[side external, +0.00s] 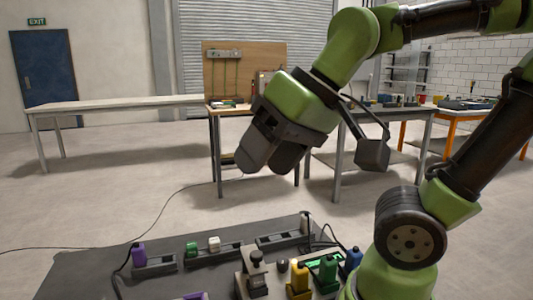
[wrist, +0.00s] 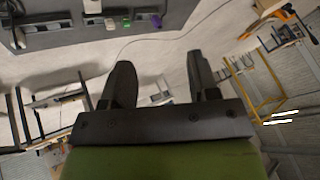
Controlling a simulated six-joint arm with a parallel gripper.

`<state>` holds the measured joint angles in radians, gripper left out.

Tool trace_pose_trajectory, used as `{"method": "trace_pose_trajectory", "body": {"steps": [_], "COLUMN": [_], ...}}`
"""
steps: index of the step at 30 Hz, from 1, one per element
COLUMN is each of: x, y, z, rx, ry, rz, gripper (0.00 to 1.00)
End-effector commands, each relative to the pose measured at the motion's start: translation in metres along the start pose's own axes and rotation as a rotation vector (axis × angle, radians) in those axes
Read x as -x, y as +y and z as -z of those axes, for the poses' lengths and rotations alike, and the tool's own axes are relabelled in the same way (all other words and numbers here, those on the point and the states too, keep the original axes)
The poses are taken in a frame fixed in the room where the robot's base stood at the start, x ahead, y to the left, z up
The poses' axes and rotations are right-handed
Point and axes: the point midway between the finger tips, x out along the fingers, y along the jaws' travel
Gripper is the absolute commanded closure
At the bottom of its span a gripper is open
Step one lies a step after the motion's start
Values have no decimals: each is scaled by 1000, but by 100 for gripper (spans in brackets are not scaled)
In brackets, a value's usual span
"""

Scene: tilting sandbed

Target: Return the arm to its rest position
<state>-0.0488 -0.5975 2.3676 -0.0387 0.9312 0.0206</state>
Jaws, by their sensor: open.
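My gripper (side external: 266,163) is raised well above the dark work table (side external: 75,275) in the side external view, pointing down and a little to the left. Its two dark fingers are apart with nothing between them. In the wrist view my gripper (wrist: 160,66) also shows its two fingers spread, with bare floor behind them. My green and black arm reaches in from the right, its lower part standing at the table's right side. Nothing touches the gripper.
On the dark table are a purple block (side external: 139,253), a green block (side external: 191,248), a yellow block (side external: 299,278) and a blue block (side external: 353,259), mostly in grey holders. The air around the gripper is free.

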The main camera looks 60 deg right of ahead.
Motion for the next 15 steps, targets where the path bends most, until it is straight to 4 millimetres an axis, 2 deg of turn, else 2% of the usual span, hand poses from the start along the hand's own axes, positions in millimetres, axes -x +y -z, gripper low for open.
{"method": "trace_pose_trajectory", "body": {"steps": [11,15], "x": [-1,3], "y": [-1,6], "z": [2,-10], "rx": [3,-12], "ry": [-4,24], "rz": [-1,4], "gripper": [45,45]}}
